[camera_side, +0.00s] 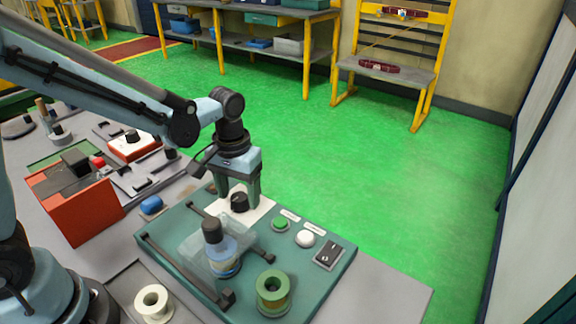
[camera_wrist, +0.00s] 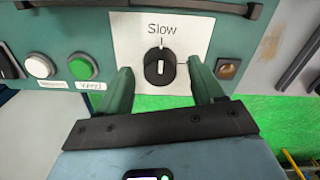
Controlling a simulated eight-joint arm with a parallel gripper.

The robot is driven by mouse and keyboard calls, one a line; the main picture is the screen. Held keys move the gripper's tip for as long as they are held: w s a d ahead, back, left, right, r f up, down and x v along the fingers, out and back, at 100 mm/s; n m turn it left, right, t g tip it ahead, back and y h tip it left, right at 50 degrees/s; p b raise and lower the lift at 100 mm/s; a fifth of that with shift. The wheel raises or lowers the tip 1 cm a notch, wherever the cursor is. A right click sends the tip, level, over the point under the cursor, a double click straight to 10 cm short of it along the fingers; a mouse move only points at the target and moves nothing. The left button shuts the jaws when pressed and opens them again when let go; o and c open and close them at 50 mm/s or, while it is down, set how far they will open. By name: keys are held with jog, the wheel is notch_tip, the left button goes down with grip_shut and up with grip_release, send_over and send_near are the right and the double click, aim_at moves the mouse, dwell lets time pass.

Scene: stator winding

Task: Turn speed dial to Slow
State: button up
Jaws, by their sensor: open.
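The speed dial (camera_wrist: 159,67) is a round black knob on a white plate (camera_wrist: 190,33) marked "Slow" above a short tick. A white mark on the knob runs about upright in the wrist view, roughly in line with the tick. The dial (camera_side: 239,203) also shows at the back of the green panel (camera_side: 335,277) in the side view. My gripper (camera_wrist: 160,76) is open, with one green finger on each side of the dial and a visible gap to both. In the side view my gripper (camera_side: 238,200) points down over the dial.
A green button (camera_side: 280,223), a white button (camera_side: 305,239) and a black switch (camera_side: 329,253) line the panel's right side. A clear cover (camera_side: 203,256) and a green spool (camera_side: 272,291) stand nearer the front. A red box (camera_side: 78,211) stands left.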

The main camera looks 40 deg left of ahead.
notch_tip(320, 180, up, 12)
dwell(0.7)
jog(key=m+t, duration=0.3)
jog(key=t, duration=0.4)
send_near(233, 198)
jog(key=a+r, duration=0.2)
jog(key=a, duration=0.1)
jog(key=shift+s+a+r, duration=0.15)
jog(key=shift+s+r, duration=0.2)
jog(key=shift+r, duration=0.05)
